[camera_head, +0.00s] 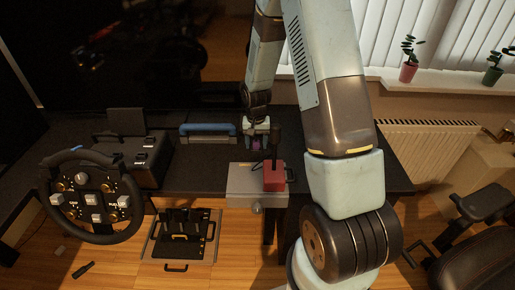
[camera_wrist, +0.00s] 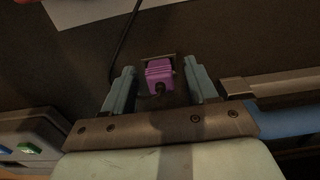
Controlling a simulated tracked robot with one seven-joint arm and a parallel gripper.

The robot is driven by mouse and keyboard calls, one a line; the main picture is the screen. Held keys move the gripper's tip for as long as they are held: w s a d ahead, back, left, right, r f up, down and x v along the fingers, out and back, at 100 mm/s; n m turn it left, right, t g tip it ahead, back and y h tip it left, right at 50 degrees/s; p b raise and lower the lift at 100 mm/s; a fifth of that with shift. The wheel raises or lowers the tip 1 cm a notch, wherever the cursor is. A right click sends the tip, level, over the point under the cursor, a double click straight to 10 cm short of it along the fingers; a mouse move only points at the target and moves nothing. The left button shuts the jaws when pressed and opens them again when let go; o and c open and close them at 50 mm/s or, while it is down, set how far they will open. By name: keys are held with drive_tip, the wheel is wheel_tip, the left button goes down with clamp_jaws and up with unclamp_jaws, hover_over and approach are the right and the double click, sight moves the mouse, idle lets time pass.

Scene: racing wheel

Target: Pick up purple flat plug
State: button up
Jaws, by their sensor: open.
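The purple flat plug (camera_wrist: 159,74) lies on the dark tabletop in the wrist view, a small ribbed block with a dark cable at its near end. My gripper (camera_wrist: 160,88) is open, with one finger on each side of the plug and a visible gap to both. I cannot tell how far above the table the fingertips are. In the head view my gripper (camera_head: 257,132) points down at the desk, and a little of the purple plug (camera_head: 256,143) shows at its fingers, mostly hidden.
A red block (camera_head: 274,177) with a dark lever stands on a grey box (camera_head: 243,186) at the desk's front, close to my gripper. A blue-handled object (camera_head: 207,129) lies to the left. A racing wheel (camera_head: 92,196) is at far left. A thin black cable (camera_wrist: 124,45) runs near the left finger.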

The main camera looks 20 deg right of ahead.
drive_tip(key=c, duration=1)
drive_tip(key=shift+c, duration=0.2)
drive_tip(key=shift+r, duration=0.1)
